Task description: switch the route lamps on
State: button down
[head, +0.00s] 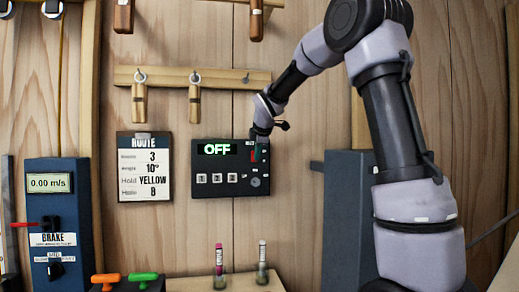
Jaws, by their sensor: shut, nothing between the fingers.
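A dark control panel (230,188) is fixed to the wooden wall in the head view. Its display (216,149) reads OFF in green-white letters. Below it sit several pale numbered buttons (216,178) and a round grey knob (255,182). My gripper (261,138) is at the panel's upper right corner, shut and empty. Its tip overlaps that corner in the picture, hiding part of it. I cannot tell whether it touches the panel. No lit lamps can be made out.
A route card (144,168) hangs left of the panel. A brake box (57,225) with a 0.00 m/s readout stands at the far left. A peg rail (195,78) runs above.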

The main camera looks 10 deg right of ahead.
jog(key=shift+w, duration=0.9)
jog(key=shift+f, duration=0.1)
jog(key=shift+w+f, duration=0.1)
jog(key=shift+w, duration=0.05)
jog(key=shift+w+r, duration=0.1)
jog(key=shift+r, duration=0.85)
